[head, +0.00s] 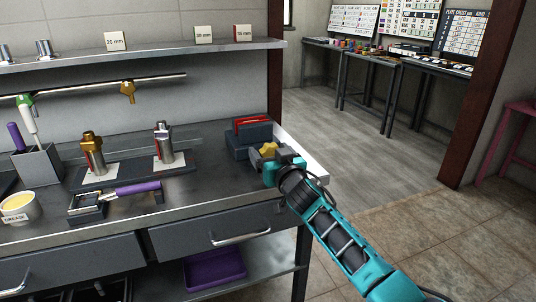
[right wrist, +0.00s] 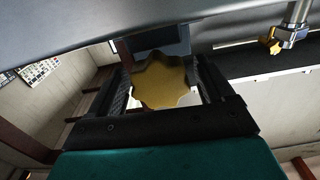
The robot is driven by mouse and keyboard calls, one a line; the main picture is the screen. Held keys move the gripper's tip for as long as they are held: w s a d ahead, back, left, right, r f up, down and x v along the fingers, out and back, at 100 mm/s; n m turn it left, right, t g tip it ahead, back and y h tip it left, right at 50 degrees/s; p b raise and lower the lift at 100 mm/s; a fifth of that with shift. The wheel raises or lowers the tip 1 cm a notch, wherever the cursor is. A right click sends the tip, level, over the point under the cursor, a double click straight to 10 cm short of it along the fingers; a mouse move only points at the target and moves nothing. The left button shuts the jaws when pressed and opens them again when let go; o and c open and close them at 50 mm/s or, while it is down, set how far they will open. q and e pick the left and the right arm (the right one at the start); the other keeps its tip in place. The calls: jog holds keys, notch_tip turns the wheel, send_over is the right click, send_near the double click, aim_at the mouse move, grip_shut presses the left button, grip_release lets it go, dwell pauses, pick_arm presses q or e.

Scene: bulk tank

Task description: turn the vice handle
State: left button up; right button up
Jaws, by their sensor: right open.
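The vice (head: 253,133) is a dark grey block with red in its jaws, at the right end of the workbench in the head view. Its handle (head: 268,149) is a yellow lobed knob on the near side, which also shows large in the right wrist view (right wrist: 160,82). My right gripper (head: 272,160) is at the knob. In the right wrist view its two dark fingers (right wrist: 165,92) are open, one on each side of the knob. I cannot tell whether they touch it. My left gripper is not in view.
The bench (head: 215,205) holds valve-like fittings (head: 164,145), a purple-handled tool (head: 135,188), a grease tub (head: 18,208) and a grey holder (head: 38,165). A shelf (head: 150,54) and rail run above. The floor right of the bench is clear near my arm.

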jog(key=shift+b+x, duration=0.3)
jog(key=shift+x, duration=0.65)
jog(key=c, duration=1)
